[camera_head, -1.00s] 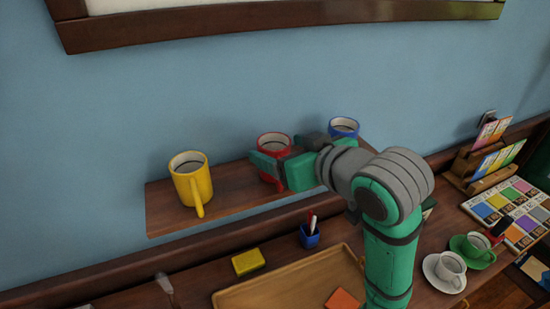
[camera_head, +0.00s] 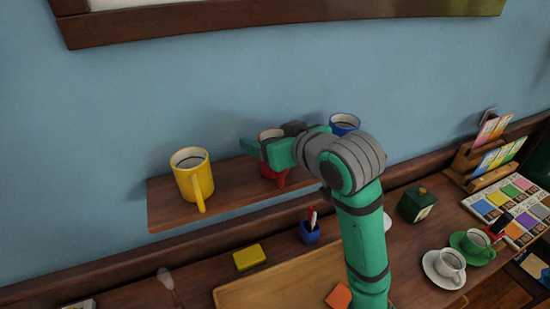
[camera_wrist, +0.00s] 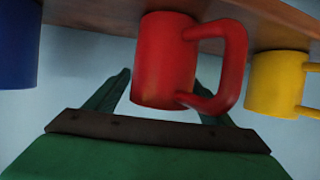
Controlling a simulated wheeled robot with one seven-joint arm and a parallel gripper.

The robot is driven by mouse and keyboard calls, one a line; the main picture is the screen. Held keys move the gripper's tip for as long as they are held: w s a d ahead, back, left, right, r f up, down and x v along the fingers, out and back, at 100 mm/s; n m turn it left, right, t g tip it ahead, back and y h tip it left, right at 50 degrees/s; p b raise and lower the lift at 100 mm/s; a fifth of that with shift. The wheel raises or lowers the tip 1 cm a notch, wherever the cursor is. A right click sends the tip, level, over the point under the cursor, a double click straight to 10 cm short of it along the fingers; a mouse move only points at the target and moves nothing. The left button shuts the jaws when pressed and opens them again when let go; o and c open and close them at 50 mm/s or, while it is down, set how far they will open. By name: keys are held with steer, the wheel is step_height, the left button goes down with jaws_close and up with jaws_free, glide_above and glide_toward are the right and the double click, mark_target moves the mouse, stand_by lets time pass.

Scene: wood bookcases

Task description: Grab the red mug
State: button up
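The red mug (camera_head: 268,137) stands on the wooden wall shelf (camera_head: 235,187), between a yellow mug and a blue mug. My gripper (camera_head: 283,138) is at the red mug, with a green finger showing on its left and another to its right. The wrist view shows the red mug (camera_wrist: 165,62) with its handle to the right, and my open gripper (camera_wrist: 170,88) with a finger to either side. The handle partly hides the right finger. I cannot tell whether the fingers touch the mug. My arm hides part of the mug in the head view.
The yellow mug (camera_head: 193,178) is left on the shelf and the blue mug (camera_head: 344,122) right, close behind my arm. A desk below holds a tray (camera_head: 262,292), a blue pen cup (camera_head: 310,232), a green box (camera_head: 417,203) and cups. A picture frame (camera_head: 280,18) hangs above.

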steer(key=shift+a, duration=0.1)
steer(key=c, duration=1)
steer(key=shift+c, duration=0.8)
steer(key=shift+w, duration=0.1)
